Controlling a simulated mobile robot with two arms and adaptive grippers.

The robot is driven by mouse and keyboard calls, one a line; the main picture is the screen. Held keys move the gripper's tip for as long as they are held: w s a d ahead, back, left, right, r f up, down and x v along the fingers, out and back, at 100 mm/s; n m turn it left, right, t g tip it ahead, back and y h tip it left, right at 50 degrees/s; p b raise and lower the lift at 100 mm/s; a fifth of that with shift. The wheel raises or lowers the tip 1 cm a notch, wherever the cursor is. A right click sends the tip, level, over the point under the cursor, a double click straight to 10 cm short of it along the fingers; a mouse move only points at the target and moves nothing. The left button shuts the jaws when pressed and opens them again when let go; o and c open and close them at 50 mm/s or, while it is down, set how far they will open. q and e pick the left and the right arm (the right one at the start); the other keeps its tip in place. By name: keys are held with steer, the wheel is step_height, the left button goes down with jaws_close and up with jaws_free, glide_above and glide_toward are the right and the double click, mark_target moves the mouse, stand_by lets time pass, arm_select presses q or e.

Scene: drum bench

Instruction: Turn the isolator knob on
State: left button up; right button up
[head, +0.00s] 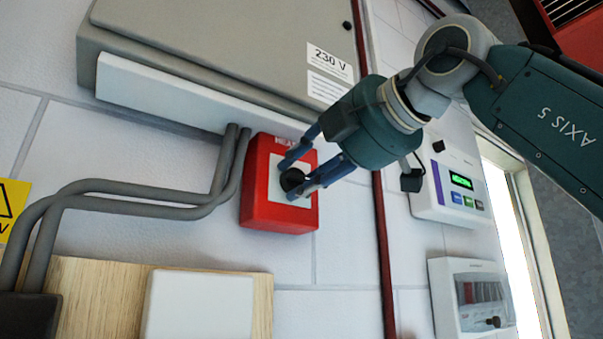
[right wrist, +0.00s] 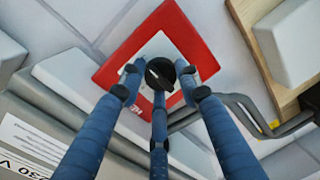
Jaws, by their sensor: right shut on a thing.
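The isolator is a red box (head: 283,214) with a pale square plate, mounted on the white wall below a grey cabinet. Its black round knob (head: 292,181) sits at the middle of the plate. In the right wrist view the knob (right wrist: 160,73) shows between my blue fingers, with a pale mark on its rim. My right gripper (head: 300,176) is shut on the knob, with its fingers around it. The fingers hide part of the knob and plate in the head view. My left gripper is not in view.
A grey cabinet (head: 215,50) marked 230 V hangs above the isolator. Grey conduits (head: 140,200) run to its left. A wooden board (head: 105,290) with a white box is below. A panel with a green display (head: 450,185) and a breaker box (head: 470,297) are at right.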

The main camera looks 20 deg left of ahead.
steer(key=o, duration=1.2)
steer(key=shift+w+d, duration=0.15)
steer(key=shift+d, duration=0.05)
steer(key=shift+c, duration=0.2)
steer(key=shift+w+d, duration=0.1)
steer(key=shift+w, duration=0.05)
steer(key=shift+s+d, duration=0.2)
steer(key=shift+s, duration=0.25)
steer(key=f+v, duration=0.1)
steer(key=v, duration=1)
steer(key=shift+d+r, duration=0.2)
steer(key=shift+r, duration=0.25)
steer(key=shift+w, duration=0.1)
